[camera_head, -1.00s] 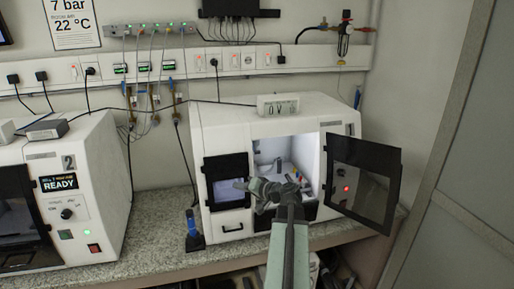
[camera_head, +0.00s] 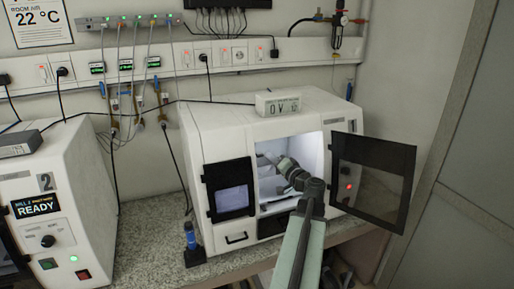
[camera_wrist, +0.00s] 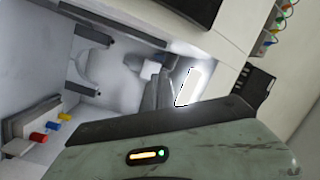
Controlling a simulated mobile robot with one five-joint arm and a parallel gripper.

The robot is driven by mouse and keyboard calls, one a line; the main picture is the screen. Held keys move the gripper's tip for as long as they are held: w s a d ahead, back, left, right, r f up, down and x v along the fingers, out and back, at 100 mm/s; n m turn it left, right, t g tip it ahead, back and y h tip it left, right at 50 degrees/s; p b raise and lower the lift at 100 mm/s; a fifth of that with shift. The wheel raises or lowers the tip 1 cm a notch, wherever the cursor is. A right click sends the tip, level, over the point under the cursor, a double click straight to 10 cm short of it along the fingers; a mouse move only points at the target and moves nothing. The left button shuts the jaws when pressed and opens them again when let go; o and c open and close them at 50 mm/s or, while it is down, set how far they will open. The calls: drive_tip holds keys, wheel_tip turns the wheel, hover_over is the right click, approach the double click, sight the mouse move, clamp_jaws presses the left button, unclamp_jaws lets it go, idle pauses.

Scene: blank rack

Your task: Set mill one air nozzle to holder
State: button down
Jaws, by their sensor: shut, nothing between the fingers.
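The mill in the middle (camera_head: 222,142), with its door open, is the one my arm reaches into. My gripper (camera_head: 279,164) is inside its lit chamber, shut and empty. In the wrist view my green wrist housing (camera_wrist: 190,150) fills the lower part, and I cannot make out the fingertips clearly. Ahead of it are a pale round part between two dark bars (camera_wrist: 84,89) and a grey upright part (camera_wrist: 158,92). I cannot tell which of these is the air nozzle or its holder.
The dark open door (camera_head: 373,178) stands to the right of my arm. Red, blue and yellow pegs (camera_wrist: 52,127) sit in a block at the chamber side. A blue-topped item (camera_head: 191,238) stands on the bench at the mill's front left. Mill 2 (camera_head: 75,185) is at left.

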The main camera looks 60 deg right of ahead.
drive_tip(key=x, duration=0.9)
drive_tip(key=shift+w+d, duration=0.2)
drive_tip(key=shift+d, duration=0.2)
drive_tip(key=shift+s, duration=0.1)
